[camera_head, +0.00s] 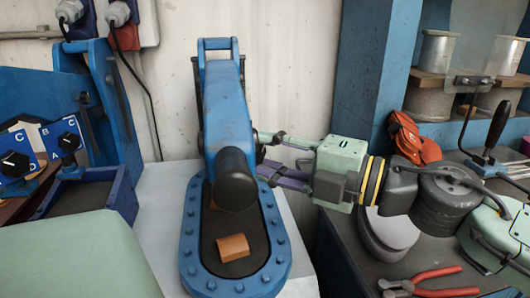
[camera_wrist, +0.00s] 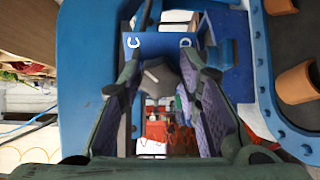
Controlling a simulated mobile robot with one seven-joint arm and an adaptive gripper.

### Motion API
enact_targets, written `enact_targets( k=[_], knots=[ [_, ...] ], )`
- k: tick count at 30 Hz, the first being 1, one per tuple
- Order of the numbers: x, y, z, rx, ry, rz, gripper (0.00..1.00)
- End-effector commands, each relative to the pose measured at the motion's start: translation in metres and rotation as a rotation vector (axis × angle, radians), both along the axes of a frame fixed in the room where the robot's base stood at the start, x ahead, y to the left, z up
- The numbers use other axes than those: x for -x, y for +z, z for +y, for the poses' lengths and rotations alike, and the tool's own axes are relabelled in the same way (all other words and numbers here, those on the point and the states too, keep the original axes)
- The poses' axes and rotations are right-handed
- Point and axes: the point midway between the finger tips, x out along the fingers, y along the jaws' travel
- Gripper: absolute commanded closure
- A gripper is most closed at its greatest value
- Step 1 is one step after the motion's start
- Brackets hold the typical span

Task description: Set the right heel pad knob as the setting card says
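In the wrist view, a black knob (camera_wrist: 163,72) with a white pointer line sits on a blue panel (camera_wrist: 160,42). The panel shows a white C at left and a partly hidden letter at right. The pointer slants to the upper left. My gripper (camera_wrist: 158,85) is open, its fingers apart on either side of the knob; I cannot tell if they touch it. In the head view my gripper (camera_head: 264,157) reaches in from the right behind the blue press, which hides that knob and my fingertips. Two more black knobs, left (camera_head: 15,164) and right (camera_head: 69,142), show on lettered blue panels at the left. I cannot make out a setting card.
The blue press (camera_head: 226,110) stands close beside my fingers. A tan block (camera_head: 233,247) lies on its studded oval base (camera_head: 192,262). Red-handled pliers (camera_head: 440,291), an orange-red cloth item (camera_head: 410,140) and a shelf with containers (camera_head: 435,50) are at the right.

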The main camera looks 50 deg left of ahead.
Motion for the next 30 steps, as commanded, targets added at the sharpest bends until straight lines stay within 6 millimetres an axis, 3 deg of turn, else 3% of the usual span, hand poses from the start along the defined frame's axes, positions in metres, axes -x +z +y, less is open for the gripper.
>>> enact_targets(
  k=[8,19,23,30],
  knots=[
    [0.0,0.0,0.0,0.0,0.0,-0.001,0.49],
    [-0.004,0.001,-0.005,-0.002,-0.004,0.001,0.49],
    [-0.012,0.001,-0.023,-0.002,-0.006,0.001,0.49],
    [-0.034,0.001,-0.071,-0.003,-0.007,0.0,0.49]
  ],
)
